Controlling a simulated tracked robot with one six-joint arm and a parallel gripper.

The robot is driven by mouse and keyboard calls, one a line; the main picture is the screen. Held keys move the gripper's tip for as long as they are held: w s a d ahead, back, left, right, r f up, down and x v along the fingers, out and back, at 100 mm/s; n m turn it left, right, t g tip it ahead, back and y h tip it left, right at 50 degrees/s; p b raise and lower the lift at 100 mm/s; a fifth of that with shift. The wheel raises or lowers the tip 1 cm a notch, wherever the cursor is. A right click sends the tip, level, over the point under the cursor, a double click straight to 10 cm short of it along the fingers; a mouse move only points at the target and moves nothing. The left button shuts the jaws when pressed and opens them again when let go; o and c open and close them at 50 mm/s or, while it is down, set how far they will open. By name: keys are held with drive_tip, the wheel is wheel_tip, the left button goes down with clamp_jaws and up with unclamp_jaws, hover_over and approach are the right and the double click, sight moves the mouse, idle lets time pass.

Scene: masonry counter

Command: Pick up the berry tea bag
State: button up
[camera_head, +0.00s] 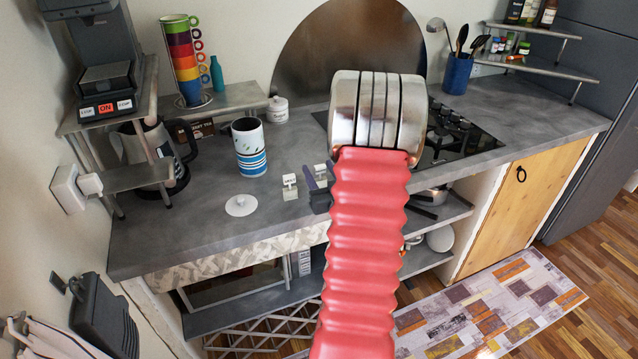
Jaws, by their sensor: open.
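Two small pale tagged pieces that look like tea bags are on the grey counter (215,210). One tea bag (290,187) stands in the clear, and the other (321,172) is close to my arm. Their labels are too small to read, so I cannot tell which is berry. My gripper (318,193) shows only as a dark part at the left edge of my red arm, beside the second tea bag. It is open; the rest is hidden behind the arm. I cannot tell whether it touches the tea bag.
A white-and-blue patterned mug (250,147), a white disc-shaped lid (240,205) and a small white jar (277,110) stand nearby. A kettle (150,150) and a dark tea box (202,129) are at left. The hob (460,135) is at right. The counter's front left is clear.

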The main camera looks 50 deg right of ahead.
drive_tip(key=x, duration=0.5)
drive_tip(key=shift+s, duration=0.15)
drive_tip(key=shift+c, duration=0.2)
drive_tip(key=c, duration=1.1)
